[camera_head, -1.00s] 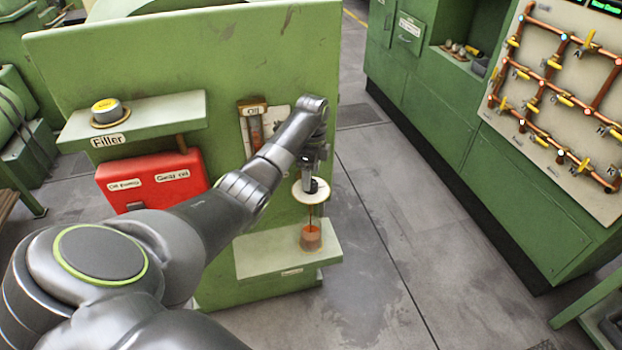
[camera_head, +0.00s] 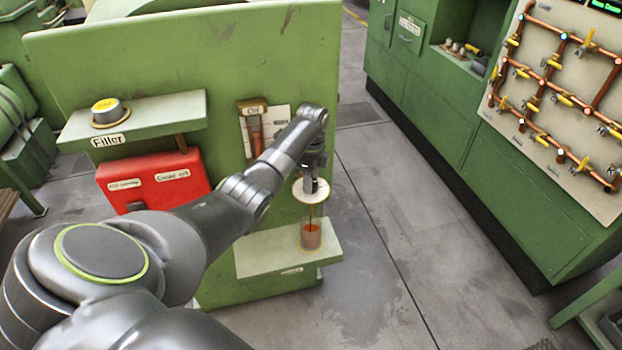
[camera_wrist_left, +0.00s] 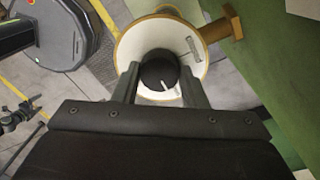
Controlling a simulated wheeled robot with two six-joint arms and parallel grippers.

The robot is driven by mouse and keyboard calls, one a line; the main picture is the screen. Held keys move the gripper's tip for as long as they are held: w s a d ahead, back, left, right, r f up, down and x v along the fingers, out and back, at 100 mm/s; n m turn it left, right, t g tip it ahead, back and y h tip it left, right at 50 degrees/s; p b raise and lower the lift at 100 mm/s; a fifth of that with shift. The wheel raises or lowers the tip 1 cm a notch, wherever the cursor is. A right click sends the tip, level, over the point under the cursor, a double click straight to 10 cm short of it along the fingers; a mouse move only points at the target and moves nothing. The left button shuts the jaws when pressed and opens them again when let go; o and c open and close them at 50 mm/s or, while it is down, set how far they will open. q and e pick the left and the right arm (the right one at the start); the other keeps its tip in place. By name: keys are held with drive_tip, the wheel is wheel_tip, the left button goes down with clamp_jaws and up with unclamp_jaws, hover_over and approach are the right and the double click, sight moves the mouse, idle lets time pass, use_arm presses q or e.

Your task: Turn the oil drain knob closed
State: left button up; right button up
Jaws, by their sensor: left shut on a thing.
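The oil drain knob (camera_wrist_left: 158,70) is dark and round with a pale mark. It sits in a white round dial (camera_wrist_left: 140,42) with a tan rim, and the dial also shows in the head view (camera_head: 300,194). My left gripper (camera_wrist_left: 160,80) has its two fingers on either side of the knob and is shut on it. In the head view the left gripper (camera_head: 311,182) comes down onto the dial from above. A thin reddish stream runs below the dial into a clear container (camera_head: 311,238) holding orange-red liquid. My right gripper is in neither view.
The container stands on a pale green shelf (camera_head: 270,257). An oil gauge (camera_head: 255,135), a filler shelf (camera_head: 160,115) with a yellow-topped cap and a red box (camera_head: 150,178) are on the green machine. Open floor lies to the right, before a green cabinet (camera_head: 480,150).

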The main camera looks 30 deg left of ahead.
use_arm(q)
drive_tip(key=shift+r+n+p, duration=0.25)
drive_tip(key=shift+n+p, duration=1.15)
drive_tip(key=n+p, duration=0.3)
drive_tip(key=n, duration=0.1)
drive_tip(key=shift+n, duration=0.3)
drive_tip(key=n+p, duration=0.1)
drive_tip(key=n, duration=0.1)
drive_tip(key=n+p, duration=0.1)
drive_tip(key=n, duration=0.2)
drive_tip(key=shift+f+t+h+p, duration=0.1)
drive_tip(key=shift+t+h+p, duration=0.2)
drive_tip(key=shift+p, duration=0.1)
drive_tip(key=shift+n+p, duration=1)
drive_tip(key=shift+n, duration=1.8)
drive_tip(key=shift+a+f, duration=0.1)
drive_tip(key=o, duration=1)
drive_tip(key=shift+c, duration=0.2)
